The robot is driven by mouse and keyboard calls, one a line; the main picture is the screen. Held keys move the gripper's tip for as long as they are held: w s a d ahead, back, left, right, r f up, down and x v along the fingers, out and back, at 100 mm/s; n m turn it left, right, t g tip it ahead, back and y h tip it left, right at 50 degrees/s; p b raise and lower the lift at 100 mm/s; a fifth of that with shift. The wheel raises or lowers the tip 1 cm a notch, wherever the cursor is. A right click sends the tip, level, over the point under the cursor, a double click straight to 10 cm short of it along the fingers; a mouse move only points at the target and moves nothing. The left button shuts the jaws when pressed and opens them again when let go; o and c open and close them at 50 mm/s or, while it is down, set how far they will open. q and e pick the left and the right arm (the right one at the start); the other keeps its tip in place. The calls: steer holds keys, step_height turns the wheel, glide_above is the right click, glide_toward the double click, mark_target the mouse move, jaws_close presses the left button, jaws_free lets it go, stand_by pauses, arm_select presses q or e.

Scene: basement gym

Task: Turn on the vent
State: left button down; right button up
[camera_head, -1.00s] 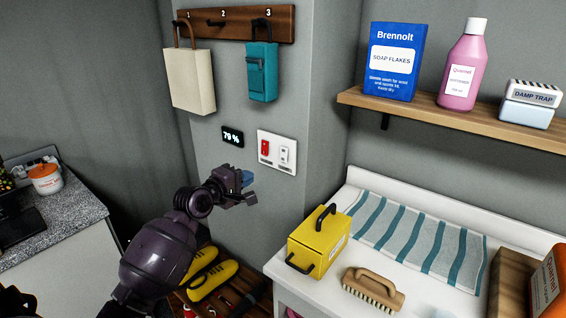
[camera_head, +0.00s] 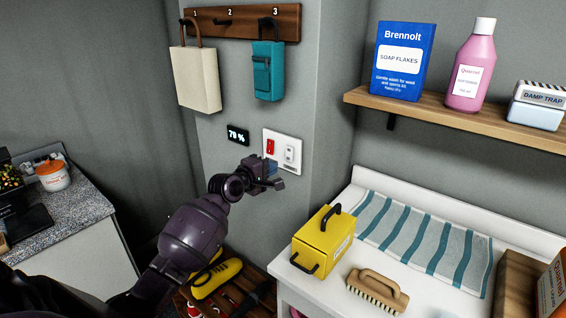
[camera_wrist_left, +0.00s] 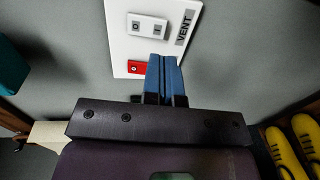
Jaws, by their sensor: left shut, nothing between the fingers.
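A white switch plate (camera_head: 297,139) is on the grey wall, with a red switch (camera_head: 270,146) at left and a white switch (camera_head: 289,153) at right. In the left wrist view the plate (camera_wrist_left: 120,45) appears turned, with a "VENT" label (camera_wrist_left: 184,28) beside the white switch (camera_wrist_left: 147,26) and the red switch (camera_wrist_left: 135,67) lower down. My left gripper (camera_head: 273,171) is shut and empty, just below the plate in the head view. Its blue fingertips (camera_wrist_left: 163,60) overlap the plate in the wrist view; I cannot tell whether they touch it. My right gripper is not in view.
A small display (camera_head: 238,135) is left of the plate. A cream bag (camera_head: 195,80) and teal bag (camera_head: 268,72) hang above. A yellow box (camera_head: 323,240) and brush (camera_head: 377,290) stand on the white counter to the right. Yellow shoes (camera_head: 217,278) lie below.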

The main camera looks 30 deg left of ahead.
mark_target(288, 159)
arm_select(q)
steer(key=w, duration=0.5)
steer(key=shift+w+d+f, duration=0.2)
steer(key=shift+f, duration=0.15)
steer(key=shift+w, duration=0.3)
steer(key=shift+f, duration=0.1)
steer(key=shift+w+f+b, duration=0.2)
steer(key=shift+b, duration=0.7)
steer(key=shift+r+t, duration=0.25)
steer(key=shift+t, duration=0.05)
